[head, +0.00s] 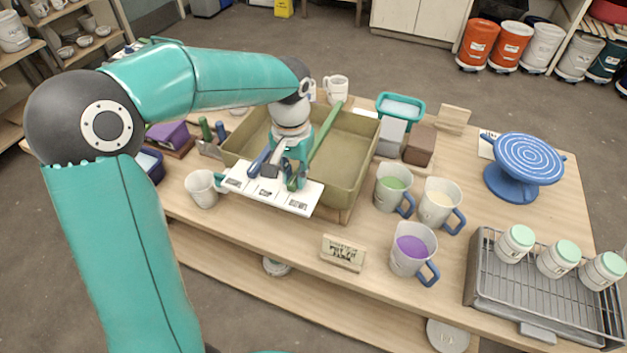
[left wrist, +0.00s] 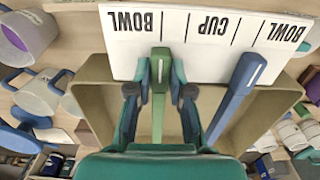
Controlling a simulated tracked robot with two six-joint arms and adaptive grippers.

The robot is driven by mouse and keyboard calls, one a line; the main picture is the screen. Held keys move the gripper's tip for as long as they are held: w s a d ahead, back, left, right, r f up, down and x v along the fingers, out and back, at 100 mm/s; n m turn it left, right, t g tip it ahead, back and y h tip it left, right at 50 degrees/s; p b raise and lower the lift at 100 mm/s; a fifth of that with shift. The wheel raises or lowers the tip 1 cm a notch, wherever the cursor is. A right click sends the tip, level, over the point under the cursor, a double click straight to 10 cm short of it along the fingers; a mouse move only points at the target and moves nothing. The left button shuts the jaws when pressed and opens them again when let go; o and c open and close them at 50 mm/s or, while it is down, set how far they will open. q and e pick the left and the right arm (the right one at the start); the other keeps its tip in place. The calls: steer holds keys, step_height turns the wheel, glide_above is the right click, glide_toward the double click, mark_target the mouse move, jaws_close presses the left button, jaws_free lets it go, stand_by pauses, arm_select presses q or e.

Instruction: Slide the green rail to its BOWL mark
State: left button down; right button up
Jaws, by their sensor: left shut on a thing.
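The green rail (head: 325,133) lies across the olive basin (head: 353,152), its near end over the white marked board (head: 299,207). My left gripper (head: 284,178) is shut on the green rail near that end; in the left wrist view the fingers (left wrist: 160,72) stand either side of the rail (left wrist: 158,112). The board (left wrist: 208,58) reads BOWL, CUP, BOWL, upside down there. The green rail's white line is near the left BOWL label (left wrist: 133,21); I cannot tell whether it meets a mark. The blue rail (left wrist: 236,86) lies slanted to the right. My right gripper is out of view.
Cups with green (head: 393,187), cream (head: 439,204) and purple (head: 411,251) contents stand right of the basin. A white cup (head: 202,189) stands at the board's left. A wire rack (head: 545,301) with lidded jars and a blue turntable (head: 523,164) are farther right.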

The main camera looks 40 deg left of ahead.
arm_select(q)
steer(key=c, duration=1)
jaws_free()
steer(key=shift+c, duration=0.2)
steer(key=shift+r, duration=0.15)
step_height(320, 180, up, 12)
steer(key=shift+f, duration=0.2)
